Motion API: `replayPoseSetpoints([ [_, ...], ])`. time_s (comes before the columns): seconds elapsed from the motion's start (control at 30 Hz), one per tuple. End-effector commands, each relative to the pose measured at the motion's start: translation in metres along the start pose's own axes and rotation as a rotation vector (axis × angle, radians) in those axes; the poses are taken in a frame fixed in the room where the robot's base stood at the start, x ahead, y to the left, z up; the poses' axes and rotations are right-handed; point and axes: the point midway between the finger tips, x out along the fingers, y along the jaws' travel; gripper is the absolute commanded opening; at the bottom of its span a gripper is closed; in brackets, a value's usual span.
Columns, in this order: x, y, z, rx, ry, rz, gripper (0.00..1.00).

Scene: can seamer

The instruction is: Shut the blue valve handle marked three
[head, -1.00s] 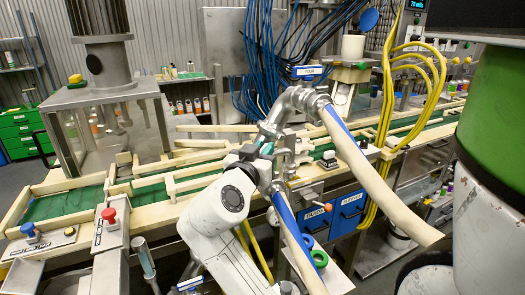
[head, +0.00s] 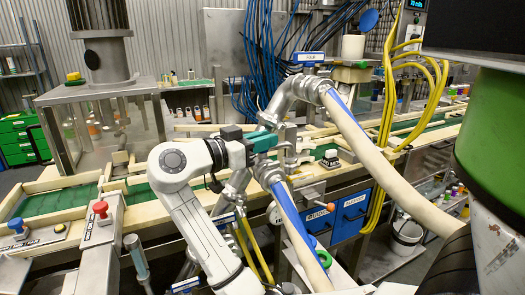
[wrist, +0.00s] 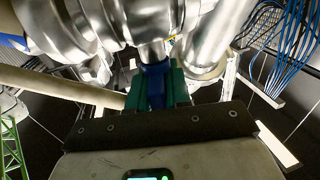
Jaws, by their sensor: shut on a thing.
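A blue valve handle (wrist: 155,86) stands between the green jaws of my gripper (wrist: 156,92) in the wrist view, close under shiny metal pipework (wrist: 145,20). The jaws are shut on it. No number can be read on it. In the head view, my gripper (head: 264,141) reaches from the left against the metal pipe assembly (head: 285,95). There the held handle is hidden by the jaws and pipes, so its exact angle to the pipe cannot be told.
A thick beige hose (head: 375,160) slopes down right from the pipe's top, and another (head: 295,225) hangs below the gripper. A conveyor (head: 60,200) with wooden rails runs behind. Yellow hoses (head: 375,200) and a large green tank (head: 495,130) stand at right.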

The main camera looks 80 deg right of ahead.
Motion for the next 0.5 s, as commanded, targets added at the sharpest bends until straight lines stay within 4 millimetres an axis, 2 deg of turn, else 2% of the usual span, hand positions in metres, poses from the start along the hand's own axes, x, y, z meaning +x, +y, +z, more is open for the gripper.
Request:
replayPoseSetpoints([
  [0.2,-0.0004,-0.001,0.0019,0.0,0.001,0.13,0.0],
  [0.5,-0.0005,-0.0007,-0.0001,0.0,0.003,0.218,0.0],
])
